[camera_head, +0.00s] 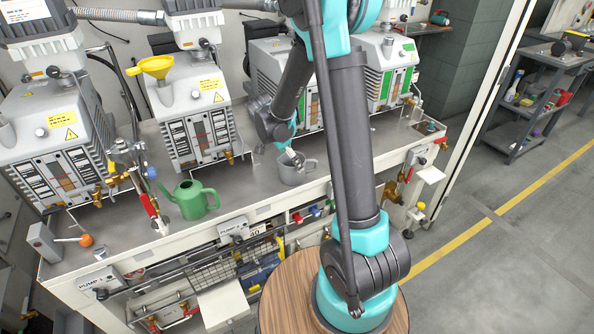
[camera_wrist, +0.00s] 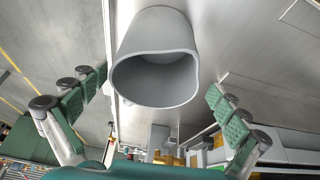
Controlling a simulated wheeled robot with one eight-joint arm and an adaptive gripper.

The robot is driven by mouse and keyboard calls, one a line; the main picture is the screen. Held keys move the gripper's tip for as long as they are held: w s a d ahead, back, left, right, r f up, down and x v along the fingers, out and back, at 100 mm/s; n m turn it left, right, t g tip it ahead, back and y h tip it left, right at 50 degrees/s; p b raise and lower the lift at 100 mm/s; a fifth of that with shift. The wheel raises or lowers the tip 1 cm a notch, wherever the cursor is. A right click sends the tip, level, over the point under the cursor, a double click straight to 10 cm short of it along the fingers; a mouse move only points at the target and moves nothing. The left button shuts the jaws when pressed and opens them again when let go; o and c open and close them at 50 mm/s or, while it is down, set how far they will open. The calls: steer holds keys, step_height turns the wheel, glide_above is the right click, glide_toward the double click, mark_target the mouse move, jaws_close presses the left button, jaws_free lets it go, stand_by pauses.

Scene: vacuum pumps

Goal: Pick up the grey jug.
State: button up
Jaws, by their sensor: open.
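The grey jug (camera_head: 292,172) stands near the front edge of the bench in the head view, with its handle toward the right. In the wrist view the jug (camera_wrist: 152,42) is at the upper middle, with its open, lipped mouth facing the camera. My gripper (camera_wrist: 156,88) is open, with one green-padded finger to the left of the jug and one to the right. Clear gaps show between both fingers and the jug. In the head view my gripper (camera_head: 290,155) is just above the jug, partly hidden by my arm.
A green watering can (camera_head: 193,199) stands on the bench left of the jug. Vacuum pumps (camera_head: 190,110) line the back, one carrying a yellow funnel (camera_head: 152,67). An orange-ended object (camera_head: 86,240) lies at the left. Valves and pipes run along the bench front.

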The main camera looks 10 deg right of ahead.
steer(key=x, duration=0.5)
steer(key=shift+s, duration=0.3)
steer(key=c, duration=1.3)
